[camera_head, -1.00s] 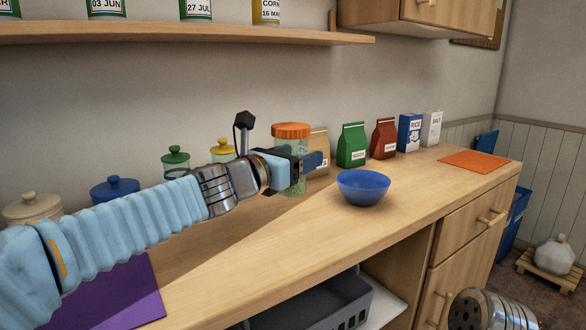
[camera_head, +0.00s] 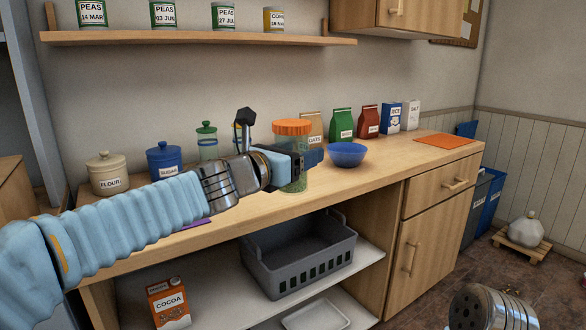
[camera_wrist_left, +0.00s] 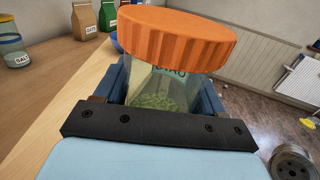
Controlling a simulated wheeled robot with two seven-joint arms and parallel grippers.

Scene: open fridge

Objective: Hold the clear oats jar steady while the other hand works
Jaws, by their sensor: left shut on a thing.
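My left gripper (camera_head: 308,160) is shut around the side of a clear jar (camera_head: 294,182) with an orange lid (camera_head: 292,127). In the left wrist view the jar (camera_wrist_left: 160,88) is upright or slightly tilted between the fingers, its lid (camera_wrist_left: 178,38) on. Its contents look green and grainy; a label shows only partly, so I cannot read it as oats. The jar is at the counter's front edge in the head view; I cannot tell if its base touches anything.
The counter (camera_head: 390,166) holds a blue bowl (camera_head: 346,153), an OATS bag (camera_head: 312,133), several other packets, and an orange mat (camera_head: 445,139). FLOUR (camera_head: 107,173) and SUGAR (camera_head: 163,160) canisters stand left. A grey crate (camera_head: 298,256) sits on the shelf below.

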